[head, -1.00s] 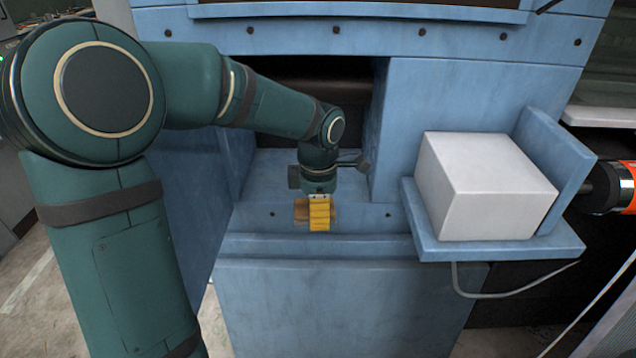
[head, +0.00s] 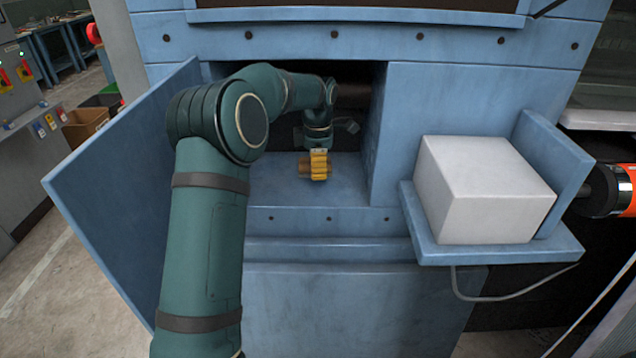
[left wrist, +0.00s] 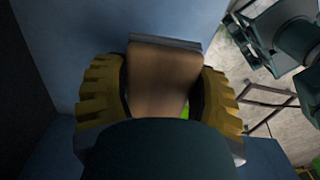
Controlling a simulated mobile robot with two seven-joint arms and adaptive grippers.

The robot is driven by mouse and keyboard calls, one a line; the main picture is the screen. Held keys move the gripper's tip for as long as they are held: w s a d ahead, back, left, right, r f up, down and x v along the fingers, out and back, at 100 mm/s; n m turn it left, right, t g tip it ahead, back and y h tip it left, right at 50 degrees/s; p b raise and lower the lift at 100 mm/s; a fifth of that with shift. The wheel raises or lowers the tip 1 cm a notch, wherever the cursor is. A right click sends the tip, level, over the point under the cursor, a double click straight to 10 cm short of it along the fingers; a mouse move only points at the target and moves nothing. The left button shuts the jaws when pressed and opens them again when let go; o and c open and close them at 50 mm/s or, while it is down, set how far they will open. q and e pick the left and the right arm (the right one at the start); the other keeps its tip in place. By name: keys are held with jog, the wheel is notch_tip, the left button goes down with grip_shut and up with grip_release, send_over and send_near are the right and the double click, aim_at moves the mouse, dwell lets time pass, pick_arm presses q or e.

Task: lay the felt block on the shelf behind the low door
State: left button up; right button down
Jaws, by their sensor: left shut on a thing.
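The felt block shows as a tan block with a grey edge in the left wrist view (left wrist: 163,80), between the two yellow fingers. In the head view only a little of its brown side shows (head: 304,169). My left gripper (head: 319,166) is shut on it, inside the blue opening, over the shelf (head: 270,195). I cannot tell whether the block touches the shelf. The low door (head: 105,190) stands open to the left, partly hidden by my left arm. My right gripper is out of view.
A white box (head: 485,190) sits on a blue side bracket (head: 500,252) to the right of the opening. The opening's right wall (head: 378,125) is close to the gripper's right. Bare shelf shows on both sides of the gripper.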

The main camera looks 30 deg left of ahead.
aim_at(318, 189)
pick_arm(q)
notch_tip(318, 189, down, 2)
jog(key=shift+w+a+f+b, duration=0.15)
jog(key=shift+f+b, duration=0.15)
jog(key=shift+f, duration=1.6)
jog(key=shift+f, duration=0.3)
jog(key=o, duration=1.2)
